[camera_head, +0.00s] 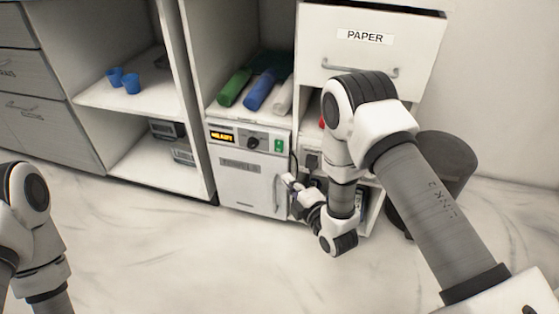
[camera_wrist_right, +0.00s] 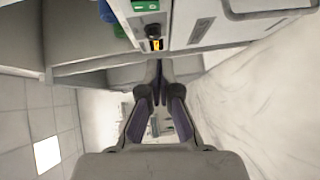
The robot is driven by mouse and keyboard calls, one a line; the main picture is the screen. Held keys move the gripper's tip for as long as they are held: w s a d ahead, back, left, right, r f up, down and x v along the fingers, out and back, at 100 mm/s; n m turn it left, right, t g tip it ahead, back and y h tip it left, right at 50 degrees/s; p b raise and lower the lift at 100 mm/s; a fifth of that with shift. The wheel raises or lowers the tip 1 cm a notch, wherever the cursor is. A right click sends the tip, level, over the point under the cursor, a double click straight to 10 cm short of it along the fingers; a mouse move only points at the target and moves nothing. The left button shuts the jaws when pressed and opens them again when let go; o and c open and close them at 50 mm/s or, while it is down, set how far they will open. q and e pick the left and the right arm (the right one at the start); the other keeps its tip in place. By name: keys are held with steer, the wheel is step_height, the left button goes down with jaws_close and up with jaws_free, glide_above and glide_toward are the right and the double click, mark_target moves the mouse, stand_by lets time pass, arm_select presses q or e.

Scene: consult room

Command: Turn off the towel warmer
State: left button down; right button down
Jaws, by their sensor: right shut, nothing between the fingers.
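The towel warmer (camera_head: 240,185) is a white cabinet unit with a door and handle. Its front panel has a lit amber display (camera_head: 222,136), a dark knob (camera_head: 253,142) and a green switch (camera_head: 278,145). In the right wrist view the display (camera_wrist_right: 157,44), knob (camera_wrist_right: 153,30) and green switch (camera_wrist_right: 146,5) show beyond the fingertips. My right gripper (camera_head: 290,181) is shut and empty, by the door handle and below the panel. Its fingers also show in the wrist view (camera_wrist_right: 160,92). Only my left arm shows at the lower left; its gripper is out of view.
Green, blue and white rolls (camera_head: 260,90) lie on the shelf above the warmer. A PAPER drawer (camera_head: 365,50) is at upper right, with a dark bin (camera_head: 450,160) beside it. Blue cups (camera_head: 131,83) stand on the left shelf. The floor in front is clear.

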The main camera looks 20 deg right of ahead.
mark_target(279, 146)
steer(key=shift+w+d+f+b, duration=0.15)
steer(key=shift+w+b, duration=0.65)
steer(key=shift+w, duration=1)
steer(key=shift+w+d+f+b, duration=0.1)
steer(key=shift+w+f+b, duration=0.15)
steer(key=shift+w+b, duration=1.1)
steer(key=shift+w+d+f+b, duration=0.1)
steer(key=shift+w+f+b, duration=0.15)
steer(key=shift+w, duration=2.05)
